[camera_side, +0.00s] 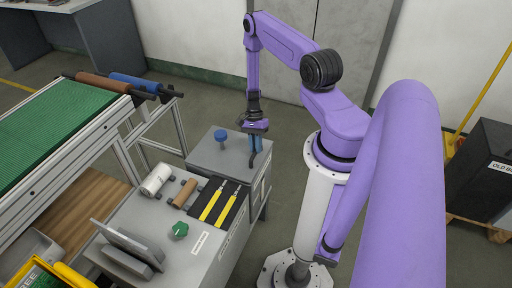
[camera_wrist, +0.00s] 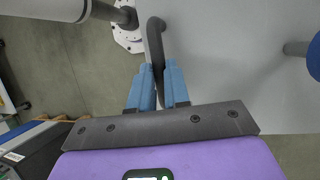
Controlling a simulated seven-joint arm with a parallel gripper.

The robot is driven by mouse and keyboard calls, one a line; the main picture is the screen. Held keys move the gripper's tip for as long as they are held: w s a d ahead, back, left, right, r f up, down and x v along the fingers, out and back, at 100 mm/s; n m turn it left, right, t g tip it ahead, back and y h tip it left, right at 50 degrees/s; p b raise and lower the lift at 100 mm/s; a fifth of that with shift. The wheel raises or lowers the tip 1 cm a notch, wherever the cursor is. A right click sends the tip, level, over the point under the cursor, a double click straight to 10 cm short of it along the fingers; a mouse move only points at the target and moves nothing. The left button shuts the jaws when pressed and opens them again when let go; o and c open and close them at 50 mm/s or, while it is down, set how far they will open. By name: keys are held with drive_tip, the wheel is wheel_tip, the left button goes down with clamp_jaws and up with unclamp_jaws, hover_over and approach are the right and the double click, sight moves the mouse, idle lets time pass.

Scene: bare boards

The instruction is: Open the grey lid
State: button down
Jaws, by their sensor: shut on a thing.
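The grey lid (camera_side: 203,157) forms the flat top of a grey box and looks level; it fills the upper right of the wrist view (camera_wrist: 225,60). A dark bent handle (camera_wrist: 154,40) stands at the lid's edge; its lower end also shows in the side view (camera_side: 253,161). My gripper (camera_wrist: 161,78) has blue fingers on both sides of the handle and is shut on it. In the side view my gripper (camera_side: 255,146) points down at the lid's right edge. Part of the handle is hidden between the fingers.
A blue knob (camera_side: 220,135) stands on the lid. In front is a grey bench (camera_side: 150,215) with two rollers, yellow-handled tools (camera_side: 212,204) and a green knob (camera_side: 179,230). A green conveyor (camera_side: 50,125) is at left. Floor right of the box is clear up to my base.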

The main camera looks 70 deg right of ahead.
drive_tip(key=w+r+g, duration=0.2)
drive_tip(key=w+r, duration=1.7)
drive_tip(key=w, duration=0.3)
drive_tip(key=shift+a+r, duration=0.2)
drive_tip(key=shift+a, duration=0.05)
drive_tip(key=shift+w+m, duration=0.15)
drive_tip(key=shift+m, duration=0.15)
drive_tip(key=c, duration=1.1)
unclamp_jaws()
drive_tip(key=shift+w+d, duration=0.1)
